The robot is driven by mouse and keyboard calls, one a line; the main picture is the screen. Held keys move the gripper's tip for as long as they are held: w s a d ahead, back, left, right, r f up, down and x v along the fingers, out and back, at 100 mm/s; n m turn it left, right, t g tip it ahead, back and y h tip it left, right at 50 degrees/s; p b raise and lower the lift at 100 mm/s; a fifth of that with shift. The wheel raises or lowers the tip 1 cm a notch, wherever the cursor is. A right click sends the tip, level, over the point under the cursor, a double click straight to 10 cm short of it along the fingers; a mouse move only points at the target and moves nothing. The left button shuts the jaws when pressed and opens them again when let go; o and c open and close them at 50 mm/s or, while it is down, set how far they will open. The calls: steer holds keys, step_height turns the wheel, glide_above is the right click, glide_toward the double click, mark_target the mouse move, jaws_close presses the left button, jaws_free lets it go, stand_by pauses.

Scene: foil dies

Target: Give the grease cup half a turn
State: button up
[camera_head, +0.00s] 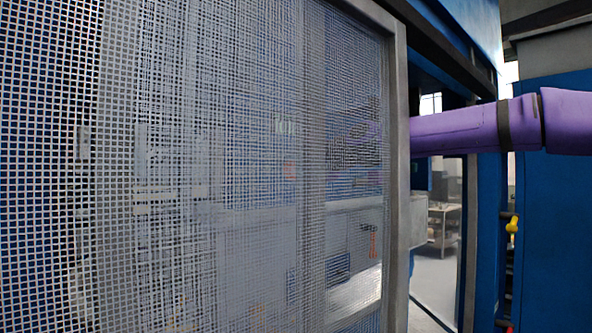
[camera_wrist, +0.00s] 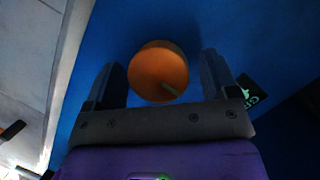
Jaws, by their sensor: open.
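The grease cup is probably the round orange cap (camera_wrist: 155,73) in the wrist view, against a blue surface. A pale line on it runs from near its middle towards the lower right. My gripper (camera_wrist: 161,66) is open, with one dark finger left of the cap and the other right of it. Gaps show on both sides, and the fingers do not seem to touch it. In the head view my purple arm reaches left behind the mesh guard's edge. The gripper and cap cannot be made out there through the mesh.
The grey-framed mesh guard (camera_head: 396,180) fills most of the head view. Right of it is an opening, with a blue upright (camera_head: 488,200) beyond. A dark label (camera_wrist: 247,88) with pale green letters sits right of the cap. A pale surface (camera_wrist: 30,60) lies at the wrist view's left.

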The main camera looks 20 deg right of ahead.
steer(key=shift+w+a, duration=0.15)
steer(key=shift+w, duration=0.05)
steer(key=c, duration=0.9)
steer(key=shift+f, duration=0.1)
